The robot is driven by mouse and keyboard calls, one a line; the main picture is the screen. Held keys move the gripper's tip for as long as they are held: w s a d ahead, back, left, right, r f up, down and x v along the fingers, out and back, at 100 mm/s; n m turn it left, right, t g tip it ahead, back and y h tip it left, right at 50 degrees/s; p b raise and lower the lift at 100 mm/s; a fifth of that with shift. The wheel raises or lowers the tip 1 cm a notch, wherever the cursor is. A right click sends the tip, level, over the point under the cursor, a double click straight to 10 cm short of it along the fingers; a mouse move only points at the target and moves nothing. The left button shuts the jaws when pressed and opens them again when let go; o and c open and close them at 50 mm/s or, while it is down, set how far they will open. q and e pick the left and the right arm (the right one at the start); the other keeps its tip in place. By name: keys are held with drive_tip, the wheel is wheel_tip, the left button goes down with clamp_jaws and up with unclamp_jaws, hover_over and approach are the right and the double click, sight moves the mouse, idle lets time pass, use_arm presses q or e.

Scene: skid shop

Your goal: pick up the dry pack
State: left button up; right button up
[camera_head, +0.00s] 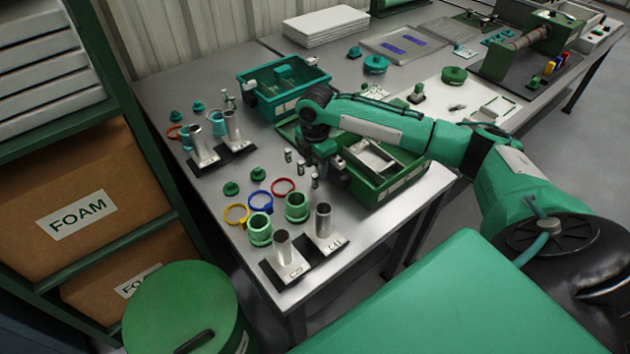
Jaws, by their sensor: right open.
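My right arm reaches in from the right over the grey table, and its dark gripper (328,176) points down beside the green bin. The jaws are open, and the fingertips are small and partly hidden. Several small pale cylinders with dark bands (289,156) stand in a row at the gripper's left, the nearest almost at the fingers. I cannot tell whether one of them is the dry pack, as no label on them is readable. The green bin (385,191) at the gripper's right holds a pale metal tray (370,157). My left gripper is out of view.
Metal tubes on black bases (323,220) stand at the table's front, beside green collars (297,206) and coloured rings (236,214). A teal bin (262,98) stands behind. Foam boxes (80,200) are at left, a green drum (180,305) in front.

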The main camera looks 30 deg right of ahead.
sight(315, 175)
wheel_tip(315, 175, down, 4)
drive_tip(key=shift+r, duration=0.1)
drive_tip(key=shift+f, duration=0.25)
clamp_jaws()
drive_tip(key=shift+r, duration=0.1)
